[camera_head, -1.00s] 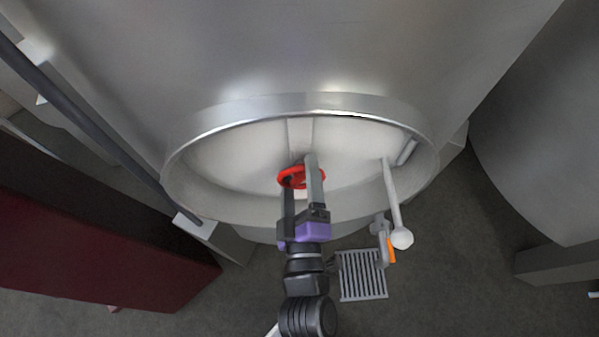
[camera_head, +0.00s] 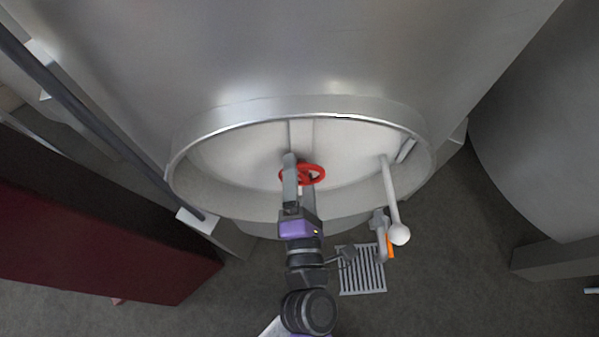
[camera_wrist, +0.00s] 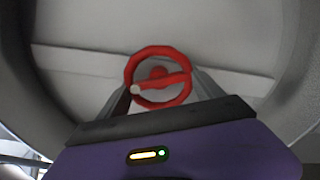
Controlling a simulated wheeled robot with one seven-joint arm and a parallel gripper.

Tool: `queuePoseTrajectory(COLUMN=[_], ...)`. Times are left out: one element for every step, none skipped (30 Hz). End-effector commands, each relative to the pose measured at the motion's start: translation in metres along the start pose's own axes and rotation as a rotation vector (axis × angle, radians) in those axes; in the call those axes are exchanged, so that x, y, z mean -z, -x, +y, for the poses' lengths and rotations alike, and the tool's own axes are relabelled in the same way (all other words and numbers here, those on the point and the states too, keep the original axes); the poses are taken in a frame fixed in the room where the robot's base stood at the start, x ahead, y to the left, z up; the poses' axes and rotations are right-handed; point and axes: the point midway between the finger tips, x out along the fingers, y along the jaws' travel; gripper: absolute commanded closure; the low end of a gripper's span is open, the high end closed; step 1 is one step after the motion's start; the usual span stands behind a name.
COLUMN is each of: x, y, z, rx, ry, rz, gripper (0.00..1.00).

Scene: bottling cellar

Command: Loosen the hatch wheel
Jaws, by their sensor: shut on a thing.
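The red hatch wheel (camera_head: 322,172) sits at the middle of the pale round hatch (camera_head: 235,163) in the steel tank. My gripper (camera_head: 292,163) reaches up to it from below, its fingers at the wheel's left part in the head view, nearly in line with each other. In the wrist view the wheel (camera_wrist: 158,49) shows as a ring with a red hub, a crossbar and a small pale knob at its lower left. A finger lies at each side of its lower half, shut on the wheel. The exact finger contact is hidden.
A lever with a white ball (camera_head: 400,234) stands right of the wheel. A tap with an orange part (camera_head: 390,247) and a floor grate (camera_head: 361,271) lie below it. A raised rim (camera_head: 300,106) surrounds the hatch. A dark red block (camera_head: 90,245) stands at left.

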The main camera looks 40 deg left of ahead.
Motion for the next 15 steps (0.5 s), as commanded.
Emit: queuePoseTrajectory(x=[0.001,0.0011,0.0011,0.0012,0.0012,0.0013,0.0013,0.0013,0.0014,0.0014,0.0014,0.0015,0.0015,0.0015,0.0015], y=[0.0006,0.0005,0.0006,0.0006,0.0006,0.0006,0.0006,0.0006,0.0006,0.0006,0.0006,0.0006,0.0007,0.0007,0.0007], z=[-0.0013,-0.0014,-0.0016,-0.0017,-0.0018,-0.0019,-0.002,-0.0021,-0.0022,-0.0022,-0.0023,-0.0023,-0.0024,-0.0024,-0.0025], rx=[0.003,0.003,0.003,0.003,0.003,0.002,0.002,0.002,0.002,0.002,0.002,0.002,0.002,0.002,0.002], ry=[0.028,0.044,0.064,0.078,0.09,0.105,0.115,0.124,0.134,0.14,0.146,0.152,0.156,0.159,0.163], rz=[0.002,0.002,0.002,0.002,0.002,0.002,0.002,0.002,0.003,0.003,0.003,0.003,0.003,0.003,0.003], gripper=[0.64,0.64,0.64,0.64,0.64,0.64,0.64,0.64,0.64,0.64,0.64,0.64,0.64,0.64,0.64])
